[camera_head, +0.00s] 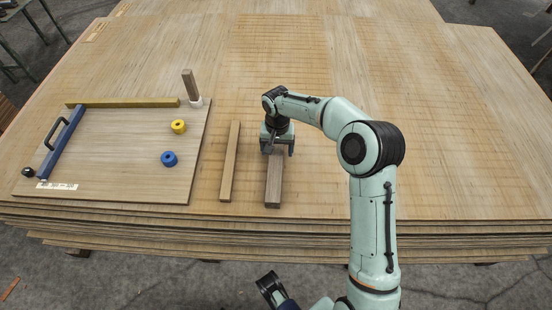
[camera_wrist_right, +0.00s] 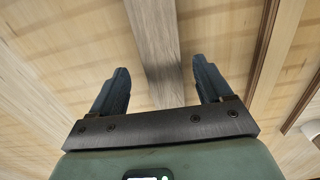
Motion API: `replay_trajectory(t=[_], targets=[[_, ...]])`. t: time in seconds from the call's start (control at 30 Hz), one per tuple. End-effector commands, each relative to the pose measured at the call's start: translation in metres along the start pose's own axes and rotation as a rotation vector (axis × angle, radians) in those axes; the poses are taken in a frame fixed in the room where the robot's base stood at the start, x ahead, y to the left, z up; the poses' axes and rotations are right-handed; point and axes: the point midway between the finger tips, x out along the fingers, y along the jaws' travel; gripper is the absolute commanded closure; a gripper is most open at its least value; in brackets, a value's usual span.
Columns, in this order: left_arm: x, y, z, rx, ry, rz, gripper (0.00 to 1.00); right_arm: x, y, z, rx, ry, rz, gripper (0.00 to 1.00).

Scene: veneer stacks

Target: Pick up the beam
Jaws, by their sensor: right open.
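A brown-grey wooden beam (camera_head: 273,190) lies on the veneer stack, its near end toward the front edge. My right gripper (camera_head: 278,150) is over its far end, fingers pointing down. In the right wrist view the gripper (camera_wrist_right: 160,66) is open. The beam (camera_wrist_right: 155,35) runs between its two dark fingers, with a gap on each side; I see no finger closed on it. A second, longer and lighter wooden strip (camera_head: 230,160) lies to the left, apart from the gripper.
The stack's far part (camera_head: 200,45) is clear.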

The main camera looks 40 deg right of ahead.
Motion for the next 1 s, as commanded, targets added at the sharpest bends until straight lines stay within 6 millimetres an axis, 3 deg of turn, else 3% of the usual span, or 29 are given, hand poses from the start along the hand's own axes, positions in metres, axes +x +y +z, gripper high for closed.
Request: replay_trajectory(t=[0.2, 0.47, 0.67, 0.7, 1.0], targets=[[0.01, -0.004, -0.013, -0.004, 0.036, -0.002, 0.57, 0.035, -0.002, 0.003, 0.0, -0.004, 0.001, 0.21], [0.009, -0.004, -0.015, -0.004, 0.042, -0.002, 0.57, 0.038, -0.003, 0.002, -0.001, -0.001, 0.0, 0.21], [0.009, -0.004, -0.015, -0.004, 0.041, -0.002, 0.57, 0.038, -0.003, 0.002, -0.001, -0.001, 0.0, 0.86], [0.009, -0.004, -0.015, -0.004, 0.041, -0.002, 0.57, 0.037, -0.003, 0.002, -0.001, 0.001, -0.001, 0.9], [0.008, -0.003, -0.013, -0.003, 0.037, -0.002, 0.57, 0.031, -0.003, 0.002, -0.001, 0.002, -0.001, 0.9]])
